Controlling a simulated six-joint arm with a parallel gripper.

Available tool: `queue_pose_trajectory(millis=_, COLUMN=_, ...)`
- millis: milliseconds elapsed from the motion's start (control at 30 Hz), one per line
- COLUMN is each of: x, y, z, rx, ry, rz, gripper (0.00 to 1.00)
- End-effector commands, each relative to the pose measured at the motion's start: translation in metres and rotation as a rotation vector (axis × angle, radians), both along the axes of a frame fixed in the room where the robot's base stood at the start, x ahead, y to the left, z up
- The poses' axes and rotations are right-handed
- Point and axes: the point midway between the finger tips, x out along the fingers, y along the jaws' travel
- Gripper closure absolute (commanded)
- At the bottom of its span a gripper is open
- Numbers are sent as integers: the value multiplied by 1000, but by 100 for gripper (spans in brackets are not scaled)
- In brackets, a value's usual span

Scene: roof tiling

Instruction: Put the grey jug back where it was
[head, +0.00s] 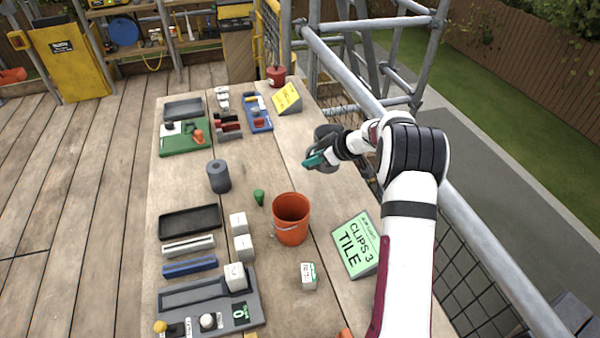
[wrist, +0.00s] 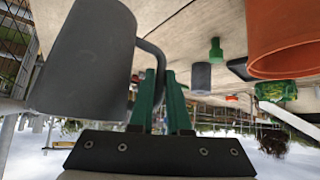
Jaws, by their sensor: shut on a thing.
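The grey jug (head: 325,133) is at the right edge of the table, partly hidden behind my gripper and wrist. In the wrist view the jug (wrist: 85,60) fills the left side, with its dark handle (wrist: 155,58) toward the fingers. My gripper (head: 308,161) has green fingers, which also show in the wrist view (wrist: 166,90), closed on the jug's handle. I cannot tell whether the jug's base touches the table.
An orange bucket (head: 291,220), a small green cone-like piece (head: 259,197) and a grey cylinder (head: 218,176) stand mid-table. A green sign (head: 356,245) and a yellow sign (head: 287,98) stand on the right side. Scaffold rails (head: 345,75) run beside the table. Bare wood lies left of my gripper.

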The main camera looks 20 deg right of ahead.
Motion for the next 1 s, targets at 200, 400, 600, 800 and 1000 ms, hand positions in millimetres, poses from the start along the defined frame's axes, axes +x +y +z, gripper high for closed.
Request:
queue_pose_trajectory(millis=200, x=23, y=29, z=-22, rx=0, ry=0, rz=1, gripper=100)
queue_pose_trajectory(millis=400, x=25, y=31, z=-55, rx=1, ry=0, rz=1, gripper=100)
queue_pose_trajectory(millis=600, x=25, y=30, z=-63, rx=-2, ry=-2, rz=0, gripper=100)
queue_pose_trajectory(millis=800, x=25, y=30, z=-66, rx=-1, ry=-2, rz=0, gripper=100)
queue_pose_trajectory(millis=1000, x=25, y=30, z=-67, rx=-1, ry=-2, rz=0, gripper=58)
